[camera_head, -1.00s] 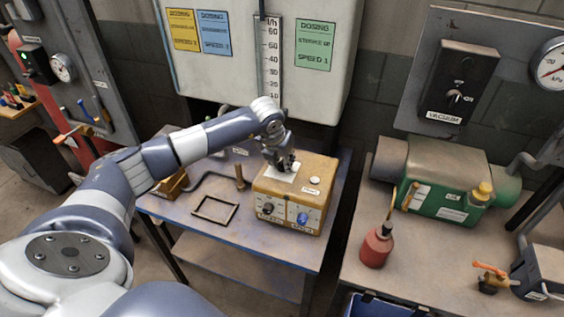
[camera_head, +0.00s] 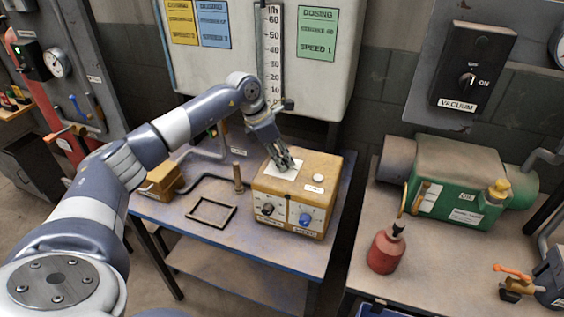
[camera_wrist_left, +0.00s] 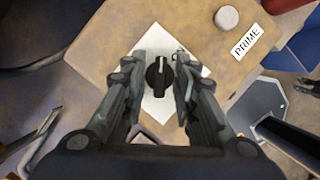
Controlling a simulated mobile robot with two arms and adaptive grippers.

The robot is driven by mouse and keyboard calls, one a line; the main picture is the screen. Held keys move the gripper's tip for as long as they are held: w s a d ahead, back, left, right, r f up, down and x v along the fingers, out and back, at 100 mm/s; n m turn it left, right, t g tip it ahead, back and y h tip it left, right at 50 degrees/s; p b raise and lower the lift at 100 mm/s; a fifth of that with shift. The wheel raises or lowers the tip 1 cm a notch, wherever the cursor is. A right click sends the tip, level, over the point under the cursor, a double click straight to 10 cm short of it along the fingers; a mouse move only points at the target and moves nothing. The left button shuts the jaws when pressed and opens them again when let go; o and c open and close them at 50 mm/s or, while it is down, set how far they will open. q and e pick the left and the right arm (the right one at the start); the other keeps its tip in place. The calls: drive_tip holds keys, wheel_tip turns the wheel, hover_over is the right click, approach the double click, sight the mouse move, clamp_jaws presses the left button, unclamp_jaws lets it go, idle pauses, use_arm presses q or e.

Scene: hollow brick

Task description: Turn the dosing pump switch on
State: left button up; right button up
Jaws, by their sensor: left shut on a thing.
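The dosing pump is a tan box (camera_head: 263,187) on the blue-grey table, with a white plate (camera_head: 279,174) on its top. In the left wrist view a black rotary switch (camera_wrist_left: 155,84) with a white pointer line sits on that white plate (camera_wrist_left: 152,108). The pointer points roughly to the top of the picture. My left gripper (camera_head: 287,164) comes down over the plate and hides the switch in the head view. In the wrist view its two fingers (camera_wrist_left: 161,75) stand on both sides of the switch, shut on it.
A white button (camera_head: 319,180) and a PRIME label (camera_wrist_left: 246,41) are beside the plate. The front has a black knob (camera_head: 267,209) and a blue knob (camera_head: 305,219). An empty frame (camera_head: 211,213) and a post (camera_head: 238,178) are left of the box.

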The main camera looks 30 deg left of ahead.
use_arm(q)
drive_tip(key=m+g+h+b, duration=0.1)
drive_tip(key=m, duration=0.2)
drive_tip(key=shift+w+a+m, duration=0.1)
drive_tip(key=shift+w+m, duration=0.05)
drive_tip(key=shift+m, duration=0.15)
drive_tip(key=shift+m+g+h+b, duration=0.3)
drive_tip(key=shift+m+g+b, duration=0.35)
drive_tip(key=shift+m, duration=1.25)
drive_tip(key=o, duration=1)
drive_tip(key=v, duration=1.2)
drive_tip(key=shift+w, duration=0.15)
